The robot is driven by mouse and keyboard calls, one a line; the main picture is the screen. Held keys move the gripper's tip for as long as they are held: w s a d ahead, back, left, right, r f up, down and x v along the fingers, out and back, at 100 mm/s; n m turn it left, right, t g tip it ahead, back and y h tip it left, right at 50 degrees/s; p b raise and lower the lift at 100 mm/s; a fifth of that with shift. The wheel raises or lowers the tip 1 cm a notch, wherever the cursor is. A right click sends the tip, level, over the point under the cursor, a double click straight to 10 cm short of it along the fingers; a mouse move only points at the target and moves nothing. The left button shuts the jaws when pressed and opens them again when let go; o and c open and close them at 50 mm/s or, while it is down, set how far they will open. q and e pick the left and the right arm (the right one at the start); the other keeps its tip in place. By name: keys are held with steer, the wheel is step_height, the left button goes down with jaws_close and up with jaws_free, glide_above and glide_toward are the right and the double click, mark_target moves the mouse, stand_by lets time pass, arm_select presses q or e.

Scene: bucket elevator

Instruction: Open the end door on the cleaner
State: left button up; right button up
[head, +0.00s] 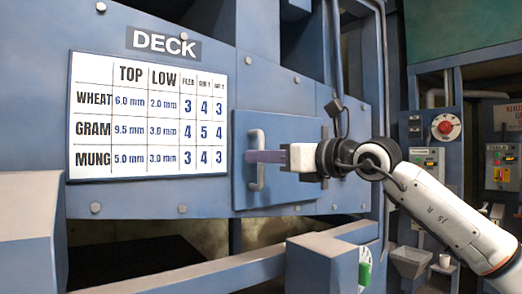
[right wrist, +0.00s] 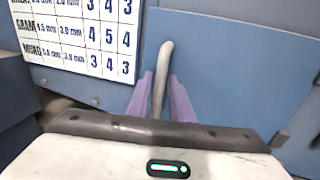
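The end door (head: 275,185) is a blue-grey square panel on the side of the cleaner, right of the printed chart. It looks closed against the cleaner's wall. It bears a pale upright bar handle (head: 256,143) near its left edge; the handle also shows in the right wrist view (right wrist: 166,55). My right gripper (head: 252,157) reaches in from the right, with its purple fingers at the handle. In the right wrist view its fingers (right wrist: 160,90) stand on either side of the bar, with narrow gaps visible. Contact cannot be made out. My left gripper is out of view.
The DECK chart (head: 150,118) is fixed left of the door. A blue-grey frame beam (head: 200,270) crosses below. Control panels (head: 445,127) stand at the far right.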

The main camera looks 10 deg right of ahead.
steer(key=shift+w+a, duration=0.2)
steer(key=shift+w, duration=0.15)
jaws_close()
steer(key=shift+s+d, duration=0.1)
